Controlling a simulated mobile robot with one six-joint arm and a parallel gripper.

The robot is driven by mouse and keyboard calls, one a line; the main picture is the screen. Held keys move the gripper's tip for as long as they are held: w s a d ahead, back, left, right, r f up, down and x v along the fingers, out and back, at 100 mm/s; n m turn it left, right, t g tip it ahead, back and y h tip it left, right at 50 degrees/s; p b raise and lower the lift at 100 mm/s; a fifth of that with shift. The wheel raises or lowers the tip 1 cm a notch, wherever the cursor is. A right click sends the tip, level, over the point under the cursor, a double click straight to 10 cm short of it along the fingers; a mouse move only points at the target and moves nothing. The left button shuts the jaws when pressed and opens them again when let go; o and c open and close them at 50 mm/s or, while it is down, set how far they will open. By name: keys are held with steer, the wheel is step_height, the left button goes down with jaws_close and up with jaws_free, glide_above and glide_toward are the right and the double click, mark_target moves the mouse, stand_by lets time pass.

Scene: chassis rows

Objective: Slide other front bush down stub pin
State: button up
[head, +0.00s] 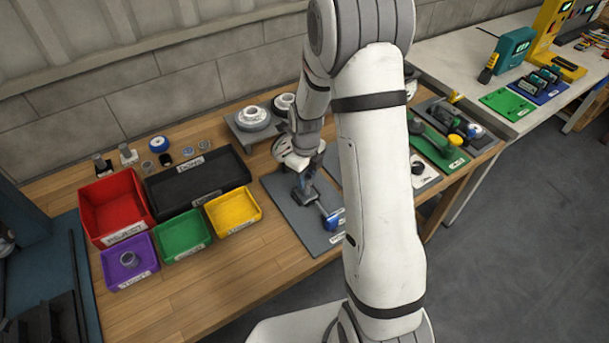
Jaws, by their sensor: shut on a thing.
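My gripper (303,174) is above the upper end of a small grey-and-blue chassis assembly (322,207) on a dark grey mat (285,205). It is shut on a small part, which fits the front bush, but the fingers hide most of it. I cannot make out the stub pin, nor whether the bush is around it or above it. The near end of the assembly has a blue block beside a pale label. My white arm covers the right side of the mat.
A black tray (160,205) and red (85,205), purple (108,280), green (165,255) and yellow (258,210) bins stand left. A grey stand (233,130) with pale round parts is behind. Bare wood (230,285) lies in front. Green and dark mats (440,160) lie right of my arm.

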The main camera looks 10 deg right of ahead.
steer(key=shift+f, duration=0.1)
steer(key=shift+f+b, duration=0.7)
steer(key=shift+b, duration=0.05)
steer(key=o, duration=1.1)
steer(key=shift+r, duration=0.1)
steer(key=shift+r+b, duration=0.4)
steer(key=shift+r, duration=3.45)
steer(key=shift+r, duration=0.1)
